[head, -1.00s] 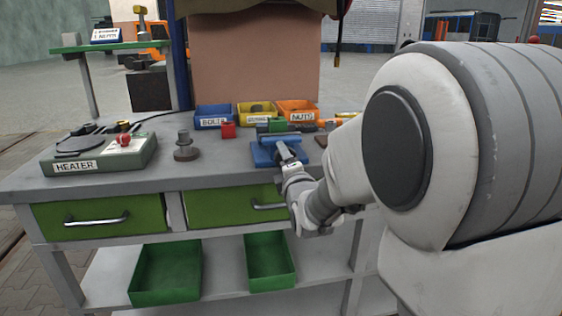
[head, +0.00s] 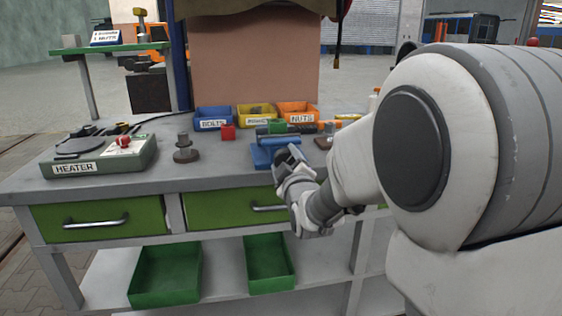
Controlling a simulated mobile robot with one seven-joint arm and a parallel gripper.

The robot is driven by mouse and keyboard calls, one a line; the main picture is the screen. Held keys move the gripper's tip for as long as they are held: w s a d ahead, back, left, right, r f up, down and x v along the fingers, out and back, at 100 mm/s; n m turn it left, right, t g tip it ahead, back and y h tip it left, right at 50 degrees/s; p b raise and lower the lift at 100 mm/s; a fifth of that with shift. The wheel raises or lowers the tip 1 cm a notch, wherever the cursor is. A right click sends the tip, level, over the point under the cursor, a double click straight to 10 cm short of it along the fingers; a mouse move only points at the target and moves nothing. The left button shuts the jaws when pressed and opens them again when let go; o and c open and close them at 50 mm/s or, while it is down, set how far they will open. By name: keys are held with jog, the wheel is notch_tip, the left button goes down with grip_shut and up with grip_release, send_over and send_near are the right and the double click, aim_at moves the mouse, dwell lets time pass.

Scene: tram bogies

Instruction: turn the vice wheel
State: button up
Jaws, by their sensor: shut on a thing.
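The blue vice (head: 262,155) stands on the grey workbench (head: 217,178) near its front edge, with a green piece (head: 277,127) at its top. My gripper (head: 284,156) is at the front right of the vice, where the wheel would sit. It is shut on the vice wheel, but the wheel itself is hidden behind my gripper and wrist. My arm reaches in from the right.
A heater (head: 100,153) and a dark stepped part (head: 186,150) stand left of the vice. Bins for bolts (head: 213,123) and nuts (head: 302,118) line the back. Drawer handles (head: 96,221) stick out in front.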

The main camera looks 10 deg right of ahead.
jog(key=m, duration=0.6)
jog(key=shift+r, duration=0.15)
jog(key=m, duration=0.5)
jog(key=shift+d+m, duration=0.15)
jog(key=shift+m, duration=0.25)
jog(key=m, duration=1.1)
jog(key=shift+d+m, duration=0.1)
jog(key=shift+m, duration=0.3)
jog(key=o, duration=1.4)
jog(key=shift+s+f, duration=0.1)
jog(key=shift+f, duration=0.1)
